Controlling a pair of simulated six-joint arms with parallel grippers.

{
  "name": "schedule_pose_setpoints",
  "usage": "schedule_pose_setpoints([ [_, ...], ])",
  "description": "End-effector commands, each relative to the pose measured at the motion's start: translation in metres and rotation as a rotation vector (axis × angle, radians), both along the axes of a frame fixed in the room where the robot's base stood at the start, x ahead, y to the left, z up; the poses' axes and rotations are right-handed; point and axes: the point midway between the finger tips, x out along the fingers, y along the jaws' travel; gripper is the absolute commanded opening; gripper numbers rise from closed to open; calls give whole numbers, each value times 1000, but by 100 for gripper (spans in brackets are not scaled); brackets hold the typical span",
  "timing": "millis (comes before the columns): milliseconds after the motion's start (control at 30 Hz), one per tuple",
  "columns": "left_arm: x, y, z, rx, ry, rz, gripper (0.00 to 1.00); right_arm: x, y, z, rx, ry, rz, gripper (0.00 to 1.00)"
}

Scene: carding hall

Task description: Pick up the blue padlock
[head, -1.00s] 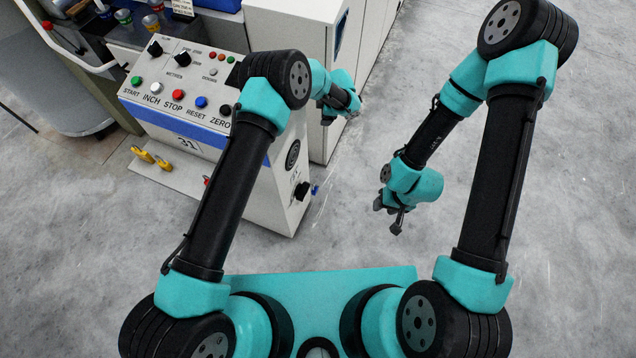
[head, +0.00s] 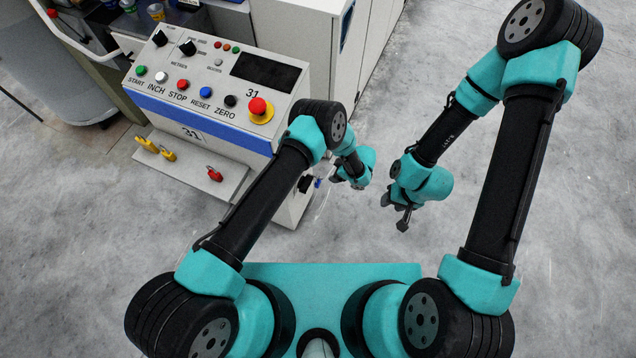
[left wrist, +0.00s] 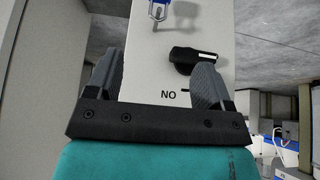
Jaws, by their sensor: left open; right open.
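The blue padlock (head: 318,183) shows small in the head view, on the side of the machine cabinet beside a black rotary handle (head: 304,184). In the left wrist view the padlock (left wrist: 158,11) is at the top edge, partly cut off, its shackle pointing down in the picture. The black handle (left wrist: 194,56) is below and right of it, near the letters "NO". My left gripper (head: 348,182) is open and empty, just right of the padlock in the head view; its fingers (left wrist: 156,82) show apart in the wrist view. My right gripper (head: 395,212) is open and empty over the floor.
The control panel (head: 195,95) has several buttons and a red emergency stop (head: 259,108). The grey floor (head: 330,235) in front is clear.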

Motion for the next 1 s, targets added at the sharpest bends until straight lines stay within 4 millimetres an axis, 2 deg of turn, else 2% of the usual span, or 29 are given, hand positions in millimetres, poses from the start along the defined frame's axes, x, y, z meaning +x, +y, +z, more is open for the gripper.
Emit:
schedule_pose_setpoints([
  [633, 19, 47, -89, -1, 1, 3, 74, 0, 0, 0, 0, 0, 0, 43],
  [800, 23, 53, -101, 0, 0, 1, 74, 0, 0, 0, 0, 0, 0, 43],
  [1000, 24, 54, -102, 0, 0, 0, 74, 0, 0, 0, 0, 0, 0, 43],
])
